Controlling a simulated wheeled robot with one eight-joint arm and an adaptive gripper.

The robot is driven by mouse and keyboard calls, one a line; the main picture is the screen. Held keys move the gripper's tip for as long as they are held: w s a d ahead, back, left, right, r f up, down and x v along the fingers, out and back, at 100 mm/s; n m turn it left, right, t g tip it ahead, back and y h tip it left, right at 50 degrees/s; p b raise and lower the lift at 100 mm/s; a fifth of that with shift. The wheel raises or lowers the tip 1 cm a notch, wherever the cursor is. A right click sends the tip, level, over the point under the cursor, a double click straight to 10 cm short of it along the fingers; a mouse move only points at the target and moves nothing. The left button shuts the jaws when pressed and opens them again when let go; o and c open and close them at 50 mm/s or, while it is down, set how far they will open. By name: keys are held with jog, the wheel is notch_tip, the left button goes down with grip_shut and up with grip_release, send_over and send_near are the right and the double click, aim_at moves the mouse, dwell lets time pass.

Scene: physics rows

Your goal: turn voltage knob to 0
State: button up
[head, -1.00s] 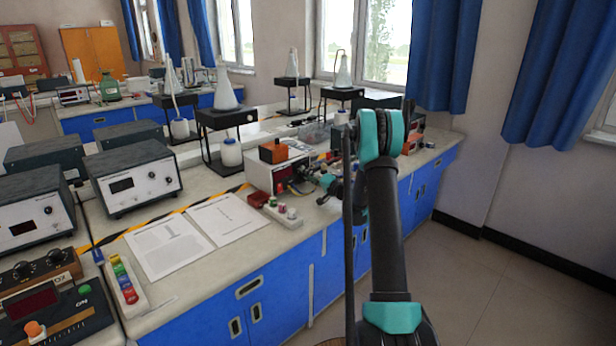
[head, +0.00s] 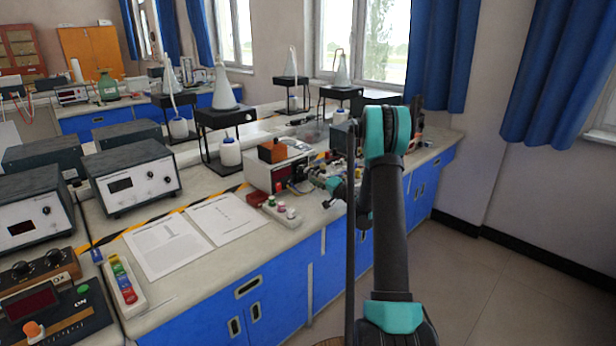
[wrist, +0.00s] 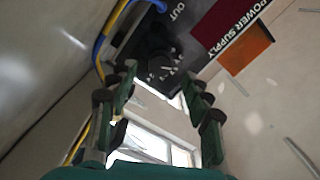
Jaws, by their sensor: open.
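The power supply, a pale box with a dark and red front, stands on the bench in the head view (head: 262,176). A black knob (wrist: 160,66) on the dark part lies just ahead, between the fingertips in the picture. My gripper (wrist: 160,82) is open, with one finger on each side of the knob. I cannot tell whether the fingers touch it. The knob's marks are too blurred to read. In the head view my gripper (head: 318,178) is small, at the front of the supply.
Blue and yellow leads (wrist: 105,38) run close beside the knob on the left in the wrist view. An orange-topped block (head: 272,150) sits on the supply. A strip with coloured terminals (head: 281,212) and paper sheets (head: 225,218) lie on the bench nearby.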

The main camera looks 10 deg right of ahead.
aim_at(303, 172)
jog(key=v, duration=0.8)
jog(key=shift+s+d, duration=0.1)
jog(key=shift+s, duration=0.05)
jog(key=m, duration=0.4)
jog(key=s+d+m, duration=0.1)
jog(key=m, duration=0.3)
jog(key=s+m, duration=0.1)
jog(key=m, duration=0.1)
jog(key=shift+d+r, duration=0.1)
jog(key=shift+d, duration=0.2)
jog(key=m, duration=0.4)
jog(key=s+d+m, duration=0.1)
jog(key=m, duration=0.2)
jog(key=shift+s, duration=0.1)
jog(key=m, duration=0.2)
jog(key=s+m, duration=0.1)
jog(key=m, duration=0.2)
jog(key=shift+d, duration=0.25)
jog(key=shift+w+a, duration=0.25)
jog(key=shift+w, duration=0.1)
jog(key=x, duration=1.6)
jog(key=shift+w+a, duration=0.15)
jog(key=shift+w, duration=0.05)
